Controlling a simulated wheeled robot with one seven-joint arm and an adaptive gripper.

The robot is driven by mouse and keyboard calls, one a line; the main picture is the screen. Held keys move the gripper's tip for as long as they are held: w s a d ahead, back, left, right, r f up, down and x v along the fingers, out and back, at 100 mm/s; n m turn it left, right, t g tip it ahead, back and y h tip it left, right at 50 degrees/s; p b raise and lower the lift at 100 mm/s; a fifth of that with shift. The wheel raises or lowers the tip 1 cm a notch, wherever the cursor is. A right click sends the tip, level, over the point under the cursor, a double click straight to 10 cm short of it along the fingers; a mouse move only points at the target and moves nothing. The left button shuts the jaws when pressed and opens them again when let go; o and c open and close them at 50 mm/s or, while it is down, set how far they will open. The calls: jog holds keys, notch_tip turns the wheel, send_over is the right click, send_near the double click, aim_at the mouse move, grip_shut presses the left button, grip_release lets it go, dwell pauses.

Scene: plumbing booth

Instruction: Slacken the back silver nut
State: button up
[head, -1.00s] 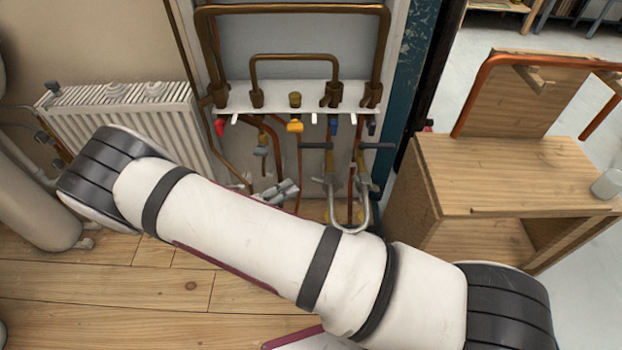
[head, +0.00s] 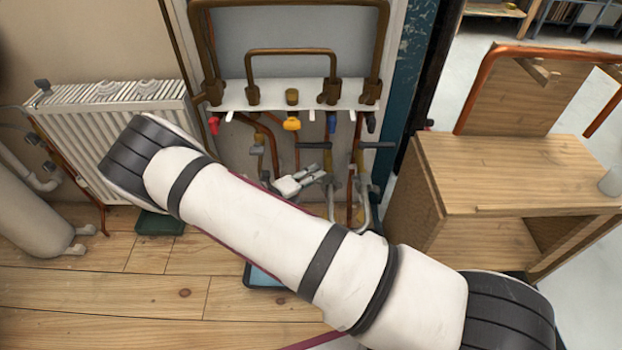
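The pipework stands in an open booth, with a silver bent pipe (head: 366,214) low on its right side. Fittings sit around the top of this pipe, but they are too small and crowded for me to tell the back silver nut apart. My gripper (head: 317,174) is in front of the lower pipes, just left of these fittings, with its fingers pointing right. The fingers look close to the fittings; I cannot tell whether they touch. Their opening is too small to judge. My arm hides the lower part of the pipework.
Above are a white shelf (head: 268,97) with red, yellow and blue valve handles, and copper pipes. A radiator (head: 112,125) stands left, a wooden bench (head: 515,170) right. A green tray (head: 160,223) and a partly hidden blue tray (head: 262,277) lie on the wooden floor.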

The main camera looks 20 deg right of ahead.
jog(key=shift+c, duration=0.4)
grip_shut()
jog(key=shift+f, duration=0.2)
jog(key=shift+s+a+f+n+h+b, duration=0.1)
jog(key=shift+f+n+h+b, duration=0.55)
jog(key=shift+h, duration=0.25)
jog(key=shift+s+d+f+n+t+h+b, duration=0.15)
jog(key=shift+f+n+t+h+b, duration=0.45)
jog(key=shift+n, duration=0.65)
jog(key=shift+d+f+n+t+h+b, duration=0.25)
jog(key=shift+f+n+t+h, duration=0.55)
jog(key=shift+n, duration=0.45)
jog(key=shift+s+d+f+n+t+h+b, duration=0.15)
jog(key=shift+f+n+t+h+b, duration=0.35)
jog(key=shift+n+t+h, duration=0.55)
jog(key=shift+w+n+y, duration=0.1)
jog(key=shift+n+y, duration=0.25)
jog(key=shift+n, duration=0.05)
